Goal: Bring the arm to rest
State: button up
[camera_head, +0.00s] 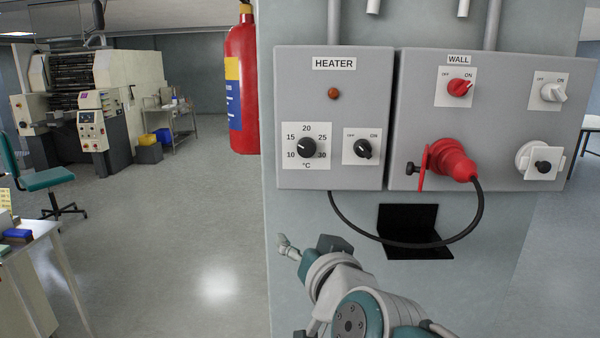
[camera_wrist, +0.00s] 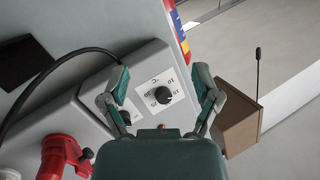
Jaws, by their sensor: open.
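My arm (camera_head: 350,295) reaches up from the bottom of the head view, in front of the pillar and below the HEATER panel. My gripper (camera_wrist: 160,80) is open in the wrist view, its two teal and grey fingers wide apart with nothing between them. The HEATER panel (camera_head: 290,85) shows beyond the fingers in the wrist view, turned round. Its temperature dial (camera_head: 307,147) appears between the fingers (camera_wrist: 163,95), apart from them as far as I can tell. The heater switch (camera_head: 363,149) points between OFF and ON marks; its exact setting is hard to tell.
The WALL panel (camera_head: 405,110) carries a red plug (camera_head: 452,160) whose black cable (camera_head: 400,243) loops below the panels. A black bracket (camera_head: 412,215) is under them. A fire extinguisher (camera_head: 243,85) hangs at the pillar's left. Open floor (camera_head: 190,220) lies left; a table (camera_head: 25,240) stands lower left.

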jog(key=s+d+f+g+h, duration=0.5)
jog(key=s+d+f+g, duration=0.4)
jog(key=s+d+f, duration=0.5)
notch_tip(320, 180, down, 3)
jog(key=shift+s+d+g+h, duration=0.3)
jog(key=shift+d, duration=0.15)
dwell(0.5)
